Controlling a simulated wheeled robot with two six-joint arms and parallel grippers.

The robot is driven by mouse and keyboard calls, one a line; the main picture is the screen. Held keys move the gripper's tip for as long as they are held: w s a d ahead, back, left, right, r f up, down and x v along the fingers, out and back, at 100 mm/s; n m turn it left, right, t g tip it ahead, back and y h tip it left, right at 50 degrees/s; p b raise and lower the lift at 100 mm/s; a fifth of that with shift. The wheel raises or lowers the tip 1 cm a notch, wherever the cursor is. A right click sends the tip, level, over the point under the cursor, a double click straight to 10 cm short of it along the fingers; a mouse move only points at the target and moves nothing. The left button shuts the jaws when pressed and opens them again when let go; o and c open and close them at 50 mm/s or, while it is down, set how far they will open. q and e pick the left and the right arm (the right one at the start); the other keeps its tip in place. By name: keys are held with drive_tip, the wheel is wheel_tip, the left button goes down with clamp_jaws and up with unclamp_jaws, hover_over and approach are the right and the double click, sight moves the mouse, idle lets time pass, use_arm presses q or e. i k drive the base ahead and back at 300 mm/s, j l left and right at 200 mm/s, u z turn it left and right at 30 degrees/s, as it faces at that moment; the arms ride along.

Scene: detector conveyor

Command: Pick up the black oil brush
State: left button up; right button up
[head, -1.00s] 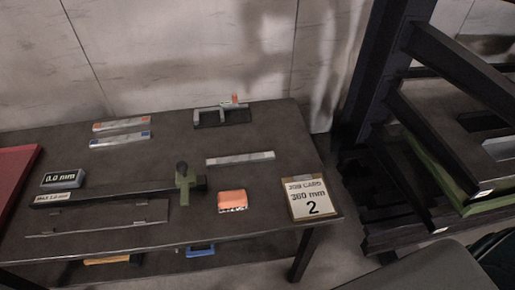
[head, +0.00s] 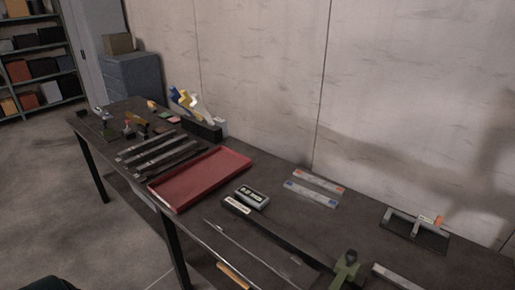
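I cannot make out the black oil brush for certain. Several small dark and coloured items (head: 135,125) lie at the far left end of the long dark table (head: 290,160), too small to tell apart. A black holder (head: 203,129) with blue, white and yellow things standing in it is at the table's back edge. Neither of my grippers is in view.
A red tray (head: 200,181) lies mid-table, with several dark bars (head: 155,150) left of it. A gauge with a display (head: 252,197), a green clamp (head: 346,268) and a black stand (head: 415,232) are to the right. Shelves (head: 35,65) stand back left; floor at left is clear.

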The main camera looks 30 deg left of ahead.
sight(143, 130)
drive_tip(key=u, duration=1.9)
drive_tip(key=i+j+u, duration=0.3)
drive_tip(key=i, duration=0.15)
drive_tip(key=i+j+u, duration=0.1)
drive_tip(key=i+u, duration=0.2)
drive_tip(key=i, duration=0.15)
drive_tip(key=i+j, duration=0.1)
drive_tip(key=i, duration=0.5)
drive_tip(key=i+j, duration=0.15)
drive_tip(key=i, duration=0.45)
drive_tip(key=i+j, duration=0.1)
drive_tip(key=i, duration=0.5)
drive_tip(key=z, duration=0.05)
